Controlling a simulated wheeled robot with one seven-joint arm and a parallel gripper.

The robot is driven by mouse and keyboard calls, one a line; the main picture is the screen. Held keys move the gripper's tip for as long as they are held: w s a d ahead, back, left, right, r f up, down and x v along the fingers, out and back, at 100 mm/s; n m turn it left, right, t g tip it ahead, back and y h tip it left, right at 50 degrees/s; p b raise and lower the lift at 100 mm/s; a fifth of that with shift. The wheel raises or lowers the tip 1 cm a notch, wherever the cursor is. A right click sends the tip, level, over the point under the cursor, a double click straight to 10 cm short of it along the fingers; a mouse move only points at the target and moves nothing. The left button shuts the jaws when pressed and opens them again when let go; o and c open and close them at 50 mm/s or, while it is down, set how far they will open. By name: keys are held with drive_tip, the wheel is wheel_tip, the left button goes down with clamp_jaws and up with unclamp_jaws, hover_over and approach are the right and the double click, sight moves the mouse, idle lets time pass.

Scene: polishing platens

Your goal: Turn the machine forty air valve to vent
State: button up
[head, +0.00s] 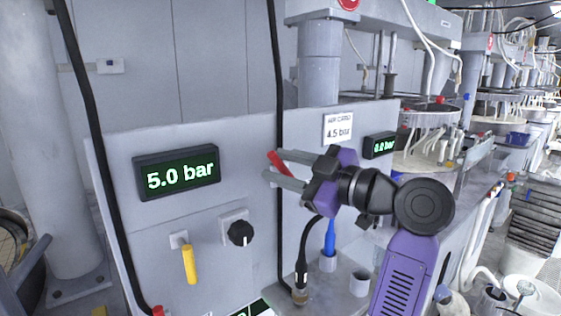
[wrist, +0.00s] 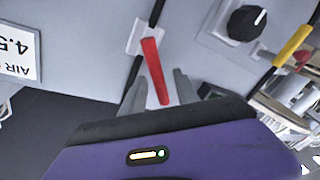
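A red lever (head: 276,162) on the grey panel shows between my gripper's fingertips (head: 270,164) in the head view. In the wrist view the red lever (wrist: 154,68) runs from a white plate down between the two fingers (wrist: 160,80). The fingers are apart, with a visible gap beside the lever; contact cannot be told. A yellow lever (head: 190,263) hangs down on the panel at left, beside a black knob (head: 240,233). No machine number is readable, so which lever is machine forty's air valve cannot be told.
A display (head: 176,172) reads 5.0 bar. A smaller display (head: 380,145) sits at right near a card (head: 338,129) reading 4.5 bar. Black cables (head: 279,75) run down the panel. A blue-handled tool (head: 329,238) stands in a holder below my gripper.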

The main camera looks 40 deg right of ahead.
drive_tip(key=shift+w, duration=0.3)
drive_tip(key=shift+a, duration=0.1)
clamp_jaws()
idle(1.2)
